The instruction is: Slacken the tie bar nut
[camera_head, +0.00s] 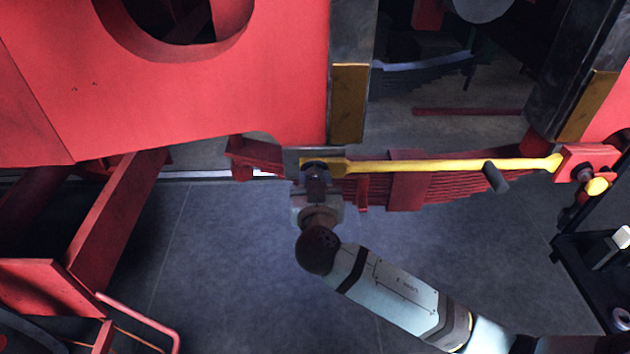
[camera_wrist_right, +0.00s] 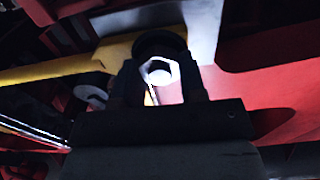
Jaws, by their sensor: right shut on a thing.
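The yellow tie bar (camera_head: 440,166) runs level across the head view, under the red frame. My right gripper (camera_head: 317,172) is at its left end, reaching up from below. In the right wrist view the yellow bar (camera_wrist_right: 60,68) comes in from the left and ends near a dark round part (camera_wrist_right: 160,42). A pale six-sided nut (camera_wrist_right: 158,71) sits between the dark fingers of my right gripper (camera_wrist_right: 158,82), which are shut on it. In the head view the gripper hides the nut. My left gripper is not in view.
A red leaf spring (camera_head: 410,190) lies behind the bar. A grey cylinder (camera_head: 495,177) sits by the bar, right of its middle. A dark trolley (camera_head: 580,248) stands lower right.

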